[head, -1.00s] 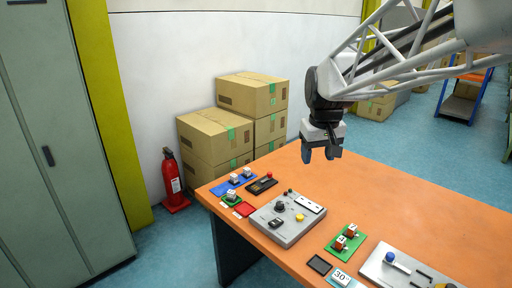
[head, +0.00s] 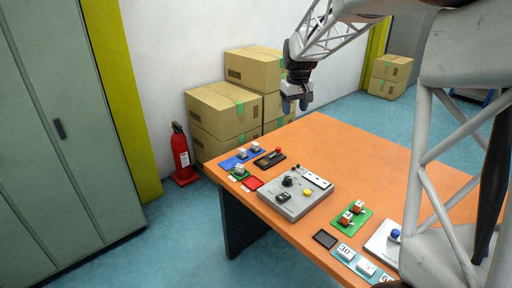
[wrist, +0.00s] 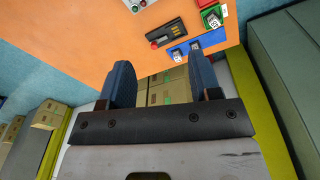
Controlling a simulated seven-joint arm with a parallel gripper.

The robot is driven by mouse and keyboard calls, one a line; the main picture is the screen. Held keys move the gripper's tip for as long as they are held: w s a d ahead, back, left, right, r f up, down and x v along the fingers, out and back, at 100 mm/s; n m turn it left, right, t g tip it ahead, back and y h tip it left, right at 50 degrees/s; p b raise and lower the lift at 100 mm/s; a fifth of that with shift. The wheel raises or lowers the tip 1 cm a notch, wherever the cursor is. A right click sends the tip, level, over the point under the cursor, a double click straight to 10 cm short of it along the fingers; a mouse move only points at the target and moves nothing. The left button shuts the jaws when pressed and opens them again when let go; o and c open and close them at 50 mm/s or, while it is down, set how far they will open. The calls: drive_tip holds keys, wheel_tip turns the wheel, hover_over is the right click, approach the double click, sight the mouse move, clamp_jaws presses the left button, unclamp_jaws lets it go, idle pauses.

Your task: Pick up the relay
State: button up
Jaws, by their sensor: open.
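No part is plainly marked as the relay, and I cannot tell which block it is. Small white blocks (head: 255,146) stand on a blue plate (head: 228,163) at the table's far left corner. Two red-brown and white blocks (head: 357,207) sit on a green plate (head: 350,226) to the right. My gripper (head: 296,104) is open and empty, above the table's far left side. In the wrist view, its two blue fingers (wrist: 161,75) are spread, with the blue plate (wrist: 181,54) beyond them.
A grey control box (head: 294,208) with knobs stands at the table's front. A black device with a red knob (head: 269,159) lies near the blue plate. A black tray (head: 325,239) and numbered cards (head: 345,250) are at front. The far tabletop is clear. Cardboard boxes (head: 225,112) stand behind.

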drive_tip(key=w+a+f+n, duration=0.1)
drive_tip(key=w+a+f, duration=0.4)
drive_tip(key=w, duration=0.4)
drive_tip(key=w+a+f+n, duration=0.1)
drive_tip(key=w+a+f, duration=0.1)
drive_tip(key=w+f, duration=0.5)
drive_tip(key=n+g, duration=0.1)
drive_tip(key=n, duration=0.1)
hover_over(255, 143)
drive_tip(key=f, duration=1.4)
drive_tip(key=shift+s+d+f, duration=0.2)
drive_tip(key=shift+s, duration=0.05)
drive_tip(key=shift+w+a+f, duration=0.15)
drive_tip(key=shift+f, duration=0.15)
drive_tip(key=shift+f, duration=1.3)
drive_tip(key=shift+f, duration=2.6)
